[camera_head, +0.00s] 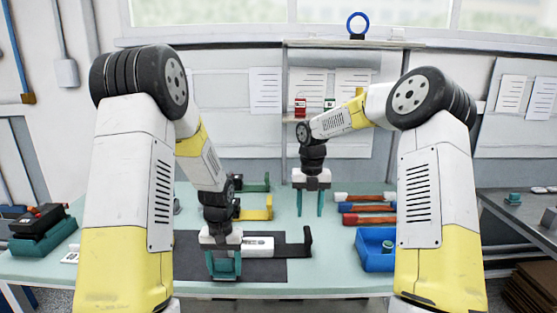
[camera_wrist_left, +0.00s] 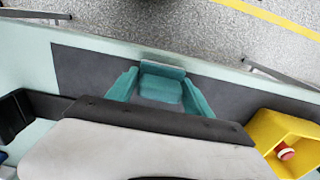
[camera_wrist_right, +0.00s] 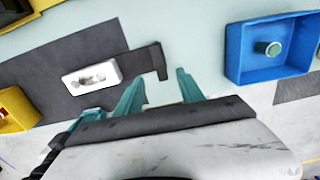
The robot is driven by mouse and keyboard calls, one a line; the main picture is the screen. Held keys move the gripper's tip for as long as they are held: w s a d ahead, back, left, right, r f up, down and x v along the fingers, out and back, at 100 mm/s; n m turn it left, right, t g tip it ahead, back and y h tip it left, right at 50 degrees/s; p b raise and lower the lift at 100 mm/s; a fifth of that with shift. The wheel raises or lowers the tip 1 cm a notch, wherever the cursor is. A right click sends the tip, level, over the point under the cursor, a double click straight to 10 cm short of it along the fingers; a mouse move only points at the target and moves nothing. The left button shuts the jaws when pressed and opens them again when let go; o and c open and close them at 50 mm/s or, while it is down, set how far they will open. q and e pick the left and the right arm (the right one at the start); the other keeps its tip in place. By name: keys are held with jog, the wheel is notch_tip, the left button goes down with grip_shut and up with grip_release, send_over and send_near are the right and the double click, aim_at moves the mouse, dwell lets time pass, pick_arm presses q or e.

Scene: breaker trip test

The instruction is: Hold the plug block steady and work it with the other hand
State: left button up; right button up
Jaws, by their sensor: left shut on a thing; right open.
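My left gripper (camera_head: 224,276) is low over the dark mat. In the left wrist view, its teal fingers (camera_wrist_left: 160,92) close on a grey-and-teal block (camera_wrist_left: 162,84). I cannot tell which of the two is the plug block. My right gripper (camera_head: 308,213) is open and empty, behind and to the right of the white block. Its spread fingers show in the right wrist view (camera_wrist_right: 160,92).
A black bracket (camera_head: 306,245) stands at the mat's right end. A blue tray (camera_wrist_right: 240,50) with a round teal part (camera_wrist_right: 268,48) is further right. Several red- and blue-handled tools (camera_head: 365,208) lie behind it. A yellow box with a red button (camera_wrist_left: 285,152) shows in the left wrist view.

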jog(key=shift+w+f+n, duration=0.2)
jog(key=shift+f+n, duration=0.1)
jog(key=shift+f, duration=0.3)
notch_tip(320, 180, down, 11)
jog(key=shift+f, duration=0.2)
grip_shut()
dwell(1.4)
